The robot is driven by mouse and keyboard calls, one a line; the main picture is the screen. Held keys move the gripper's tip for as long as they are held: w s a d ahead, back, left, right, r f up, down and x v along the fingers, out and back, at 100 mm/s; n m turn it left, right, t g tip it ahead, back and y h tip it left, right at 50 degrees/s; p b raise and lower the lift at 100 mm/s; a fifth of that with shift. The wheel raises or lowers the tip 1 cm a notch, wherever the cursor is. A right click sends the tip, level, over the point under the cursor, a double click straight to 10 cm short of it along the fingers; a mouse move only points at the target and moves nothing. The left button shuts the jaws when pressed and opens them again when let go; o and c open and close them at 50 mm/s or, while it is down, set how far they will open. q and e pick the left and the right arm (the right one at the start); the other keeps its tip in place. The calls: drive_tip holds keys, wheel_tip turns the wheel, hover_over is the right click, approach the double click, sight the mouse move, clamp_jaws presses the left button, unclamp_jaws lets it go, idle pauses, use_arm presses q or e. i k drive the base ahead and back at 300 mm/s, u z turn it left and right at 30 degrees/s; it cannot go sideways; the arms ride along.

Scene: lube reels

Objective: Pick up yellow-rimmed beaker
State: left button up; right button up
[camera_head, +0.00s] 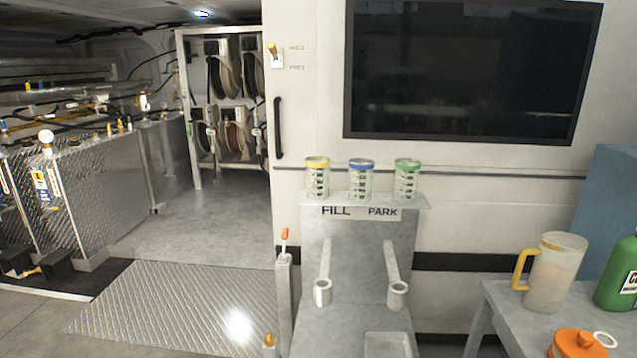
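The yellow-rimmed beaker (317,180) is a clear, marked cylinder with a yellow band at its top. It stands upright at the left end of a narrow ledge (335,198), above the word FILL. A blue-rimmed beaker (360,182) stands to its right in the middle of the ledge. A green-rimmed beaker (406,182) stands at the right, near the word PARK. The three stand apart from each other. Neither of my grippers shows in the head view.
Two ring-ended holders (323,291) (397,294) stick out below the ledge. A lever with an orange tip (284,236) stands left of them. A grey table (510,310) at right bears a yellow-handled jug (555,272), a green bottle (620,275) and an orange-topped container (578,345). Open floor lies left.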

sight(317, 167)
drive_tip(key=u, duration=0.35)
drive_tip(key=i, duration=1.7)
drive_tip(key=z, duration=0.35)
